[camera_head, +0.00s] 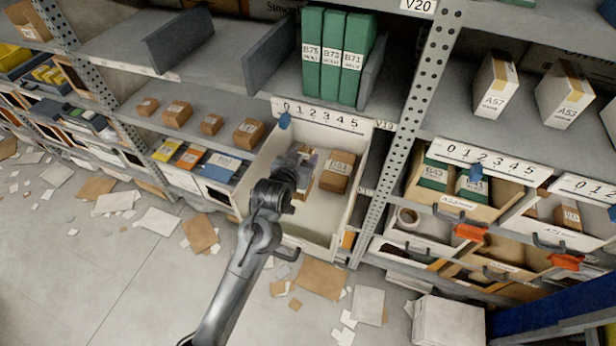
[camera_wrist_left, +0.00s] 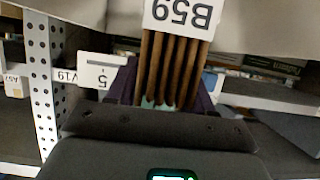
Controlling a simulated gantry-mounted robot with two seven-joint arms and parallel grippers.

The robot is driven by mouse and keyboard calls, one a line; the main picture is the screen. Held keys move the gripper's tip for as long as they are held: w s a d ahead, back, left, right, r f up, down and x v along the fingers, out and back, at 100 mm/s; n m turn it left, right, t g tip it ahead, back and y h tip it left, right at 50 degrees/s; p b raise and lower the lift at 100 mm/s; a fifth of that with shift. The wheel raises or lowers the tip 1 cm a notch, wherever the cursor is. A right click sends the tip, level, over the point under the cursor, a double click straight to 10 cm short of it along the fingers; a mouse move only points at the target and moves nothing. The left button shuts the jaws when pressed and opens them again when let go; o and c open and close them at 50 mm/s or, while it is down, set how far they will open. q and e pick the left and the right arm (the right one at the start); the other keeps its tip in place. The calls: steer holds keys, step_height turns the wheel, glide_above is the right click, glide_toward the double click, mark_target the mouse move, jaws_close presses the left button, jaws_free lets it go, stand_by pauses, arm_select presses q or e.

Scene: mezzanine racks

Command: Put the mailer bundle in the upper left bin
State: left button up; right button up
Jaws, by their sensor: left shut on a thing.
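My left gripper (camera_head: 295,167) reaches from the bottom into the space over an open white bin (camera_head: 318,222) with a 0–5 scale strip along its back. In the left wrist view my left gripper (camera_wrist_left: 160,100) is shut on a mailer bundle (camera_wrist_left: 172,65), a stack of brown slabs with a white label reading B59. In the head view my gripper and wrist mostly hide the bundle. Whether it touches the bin floor I cannot tell. My right gripper is not in view.
A brown labelled box (camera_head: 338,171) stands inside the white bin, right of my gripper. Green binders (camera_head: 336,57) stand on the shelf above. A perforated rack post (camera_head: 400,135) rises right of the bin. Cardboard scraps litter the floor.

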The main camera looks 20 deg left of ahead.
arm_select(q)
steer(key=f, duration=0.7)
steer(key=shift+s+f, duration=0.2)
steer(key=shift+s, duration=0.05)
steer(key=shift+f, duration=0.25)
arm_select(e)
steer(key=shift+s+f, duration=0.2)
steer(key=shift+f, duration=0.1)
arm_select(q)
steer(key=shift+f, duration=0.2)
steer(key=o, duration=1.4)
steer(key=shift+r, duration=0.15)
